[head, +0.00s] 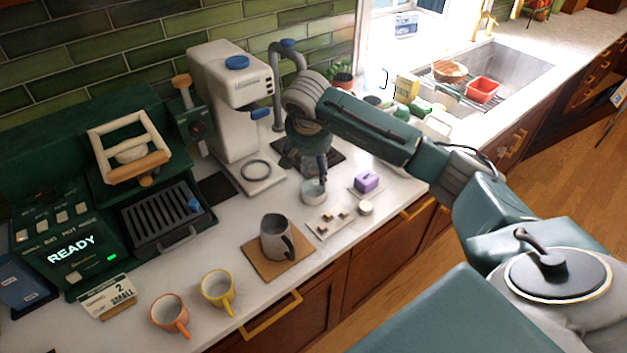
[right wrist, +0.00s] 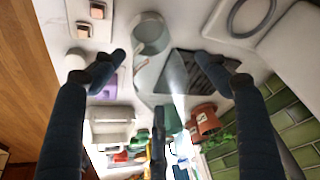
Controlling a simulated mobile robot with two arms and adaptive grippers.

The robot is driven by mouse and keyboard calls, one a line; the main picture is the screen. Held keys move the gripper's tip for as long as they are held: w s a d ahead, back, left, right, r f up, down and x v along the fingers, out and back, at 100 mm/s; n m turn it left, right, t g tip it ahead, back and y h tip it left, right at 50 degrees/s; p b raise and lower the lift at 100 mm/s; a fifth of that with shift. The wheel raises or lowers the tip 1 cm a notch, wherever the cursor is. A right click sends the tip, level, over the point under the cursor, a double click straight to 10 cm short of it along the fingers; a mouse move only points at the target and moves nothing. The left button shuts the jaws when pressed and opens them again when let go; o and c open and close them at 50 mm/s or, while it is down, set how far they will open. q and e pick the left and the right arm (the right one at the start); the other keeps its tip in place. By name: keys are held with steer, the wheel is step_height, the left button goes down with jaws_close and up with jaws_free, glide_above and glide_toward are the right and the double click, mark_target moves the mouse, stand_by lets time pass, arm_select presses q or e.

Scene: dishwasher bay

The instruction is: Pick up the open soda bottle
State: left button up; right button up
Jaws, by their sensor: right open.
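I cannot make out the open soda bottle with certainty. A pale, see-through shape (right wrist: 175,78) lies between the fingers in the right wrist view; it may be the bottle, but its outline is unclear. My right gripper (head: 316,168) reaches over the counter in front of the white coffee machine, above a small pale cup (head: 313,193). The cup (right wrist: 150,30) shows just beyond the fingertips. My left gripper is out of view.
The coffee machine (head: 229,120) stands behind the gripper. A purple block (head: 367,182), a small tray (head: 331,221) and a grey mug (head: 275,238) are close by. Orange (head: 171,313) and yellow (head: 216,288) mugs stand near the front edge. The sink (head: 510,72) is at the back right.

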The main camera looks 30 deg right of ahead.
steer(key=shift+x, duration=1)
steer(key=shift+d+f, duration=0.15)
steer(key=shift+f, duration=0.15)
steer(key=shift+w, duration=0.1)
steer(key=shift+c, duration=1.3)
steer(key=c, duration=0.8)
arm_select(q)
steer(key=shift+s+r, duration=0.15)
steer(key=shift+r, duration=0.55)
arm_select(e)
steer(key=c, duration=0.8)
steer(key=shift+r, duration=0.1)
